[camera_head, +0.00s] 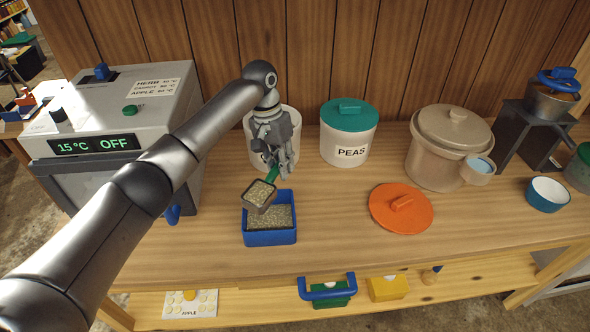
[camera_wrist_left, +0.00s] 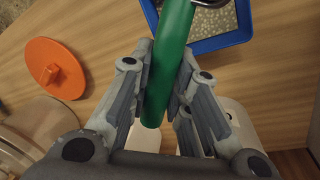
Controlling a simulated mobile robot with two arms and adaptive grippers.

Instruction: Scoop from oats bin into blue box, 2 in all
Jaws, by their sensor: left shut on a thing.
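My left gripper (camera_head: 282,168) is shut on the green handle (camera_wrist_left: 170,60) of a scoop. The dark scoop (camera_head: 258,196) is filled with pale grains and is held just above the back left of the blue box (camera_head: 270,238). The blue box stands on the table and has similar grains in it. The box's edge also shows at the top of the left wrist view (camera_wrist_left: 236,36). A white bin (camera_head: 292,114) without a lid stands behind my gripper, which hides its front and contents; I cannot read its label. My right gripper is not in view.
A white PEAS bin (camera_head: 350,152) with a teal lid stands right of the open bin. An orange lid (camera_head: 385,214) lies flat right of the box. A beige pot (camera_head: 436,165), a blue bowl (camera_head: 547,195) and a dehydrator-like machine (camera_head: 110,110) flank them. The table's front is clear.

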